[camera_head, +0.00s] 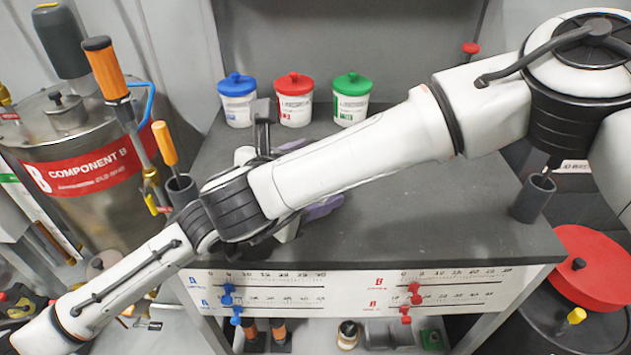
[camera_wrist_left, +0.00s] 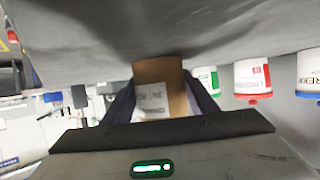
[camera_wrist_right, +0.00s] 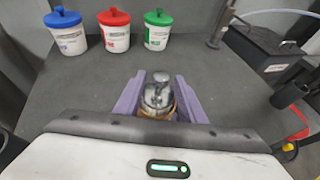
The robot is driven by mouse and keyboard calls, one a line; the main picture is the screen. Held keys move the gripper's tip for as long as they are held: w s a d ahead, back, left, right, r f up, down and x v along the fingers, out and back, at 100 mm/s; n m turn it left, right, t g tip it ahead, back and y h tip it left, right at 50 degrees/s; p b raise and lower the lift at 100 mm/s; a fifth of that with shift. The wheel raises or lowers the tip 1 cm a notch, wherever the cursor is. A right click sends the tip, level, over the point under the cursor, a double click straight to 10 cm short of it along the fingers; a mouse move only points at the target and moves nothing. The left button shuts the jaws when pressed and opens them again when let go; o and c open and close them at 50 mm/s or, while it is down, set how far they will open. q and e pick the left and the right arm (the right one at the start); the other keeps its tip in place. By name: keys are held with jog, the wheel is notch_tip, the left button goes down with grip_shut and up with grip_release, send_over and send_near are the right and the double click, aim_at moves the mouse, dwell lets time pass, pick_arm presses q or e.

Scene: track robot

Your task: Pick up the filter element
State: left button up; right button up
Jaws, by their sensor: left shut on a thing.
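A tan cylinder with a white label, which I take as the filter element (camera_wrist_left: 176,85), stands between the purple fingers of my left gripper (camera_wrist_left: 160,98) in the left wrist view. The fingers are shut on it, close to the dark table surface. In the right wrist view my right gripper (camera_wrist_right: 160,85) is open, its purple fingers on either side of a silver knobbed part (camera_wrist_right: 158,92) with a tan ring low down. I cannot tell whether they touch it. In the head view the arms hide most of both grippers; one purple finger shows below a white arm link.
A blue-lidded jar (camera_head: 238,105), a red-lidded jar (camera_head: 295,106) and a green-lidded jar (camera_head: 352,103) stand at the table's back. A dark cup (camera_head: 533,198) stands at the right edge. The table's right half (camera_head: 440,205) is largely clear.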

jog(key=shift+w+d+f, duration=0.15)
jog(key=shift+w+f, duration=0.1)
jog(key=shift+w, duration=0.25)
grip_shut()
notch_tip(320, 180, up, 18)
dwell(0.4)
pick_arm(q)
jog(key=o, duration=1.2)
jog(key=shift+o, duration=0.2)
